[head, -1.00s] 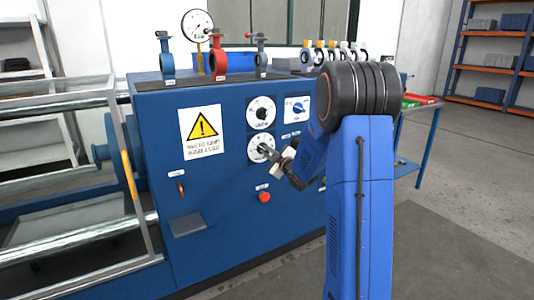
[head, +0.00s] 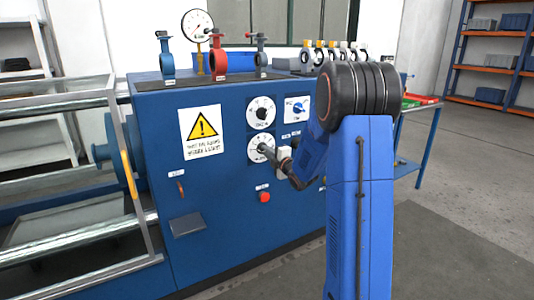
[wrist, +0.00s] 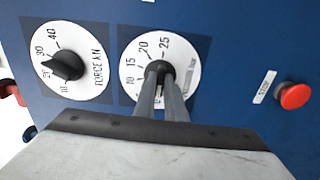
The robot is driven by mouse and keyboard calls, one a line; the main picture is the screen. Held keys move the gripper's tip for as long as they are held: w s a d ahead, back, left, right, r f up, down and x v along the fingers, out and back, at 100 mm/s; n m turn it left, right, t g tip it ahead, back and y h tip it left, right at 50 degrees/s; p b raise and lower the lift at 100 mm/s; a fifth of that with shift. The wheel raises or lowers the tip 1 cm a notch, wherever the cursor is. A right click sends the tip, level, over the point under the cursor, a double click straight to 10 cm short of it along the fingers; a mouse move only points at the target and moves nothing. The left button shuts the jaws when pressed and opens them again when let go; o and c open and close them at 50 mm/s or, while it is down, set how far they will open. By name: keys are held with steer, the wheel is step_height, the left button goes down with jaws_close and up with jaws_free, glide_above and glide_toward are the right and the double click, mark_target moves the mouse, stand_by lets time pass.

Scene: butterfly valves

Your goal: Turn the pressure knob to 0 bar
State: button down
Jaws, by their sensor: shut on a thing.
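The pressure knob (wrist: 160,68) is a dark knob on a white round dial (wrist: 185,85) with 10, 15, 20 and 25 readable. My gripper (wrist: 160,76) is shut on this knob, its two grey fingers reaching up from below in the wrist view. The fingers cover the lower part of the dial, and I cannot read where the knob points. In the head view the dial (head: 255,155) is the lower one on the blue panel, with my gripper (head: 266,150) reaching it from the right.
The FORCE kN knob (wrist: 64,66) sits beside it, the upper dial (head: 261,112) in the head view. A red stop button (wrist: 294,96) is on the other side. A blue selector (head: 297,107) and a warning sign (head: 202,132) share the panel.

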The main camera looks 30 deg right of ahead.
steer(key=shift+f+n, duration=0.15)
steer(key=shift+n, duration=0.15)
steer(key=c, duration=1.8)
jaws_free()
steer(key=s, duration=1.7)
steer(key=shift+s+d, duration=0.25)
steer(key=s+a+m+g, duration=0.4)
steer(key=s+a+m, duration=0.2)
steer(key=s, duration=0.5)
steer(key=s+a+f+m+g, duration=0.1)
steer(key=s+a+m+g, duration=0.3)
steer(key=s+a, duration=0.5)
steer(key=s+a+f+m+g, duration=0.1)
steer(key=s+a+m+g, duration=0.4)
steer(key=s, duration=1)
steer(key=shift+s+a+f+m+h, duration=0.1)
steer(key=shift+a+f+m+h, duration=0.05)
steer(key=shift+a+m, duration=0.65)
steer(key=shift+s+a+f+m+h, duration=0.15)
steer(key=shift+a+m, duration=0.4)
steer(key=shift+m, duration=0.45)
